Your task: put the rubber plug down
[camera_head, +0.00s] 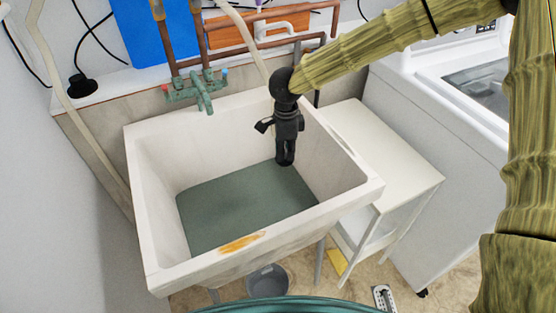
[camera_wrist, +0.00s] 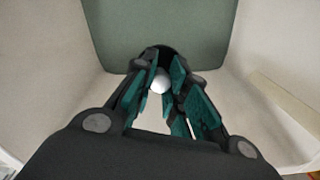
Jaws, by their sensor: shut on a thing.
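My gripper (camera_head: 285,155) points down inside the white sink (camera_head: 157,225), near its right wall and above the grey-green water (camera_head: 240,208). In the wrist view my gripper (camera_wrist: 162,84) has its teal-padded fingers closed in around the rubber plug (camera_wrist: 159,82). The plug shows as a pale rounded knob with a black part behind it, partly hidden by the fingers. In the head view the plug cannot be told apart from the dark fingers. The wrist view also shows the water (camera_wrist: 155,30) beyond the fingertips.
A green tap (camera_head: 203,92) stands at the sink's back edge. A white side table (camera_head: 385,165) stands right of the sink, with a white washing machine (camera_head: 440,150) beyond it. A grey bucket (camera_head: 267,281) is under the sink. The sink's left side is clear.

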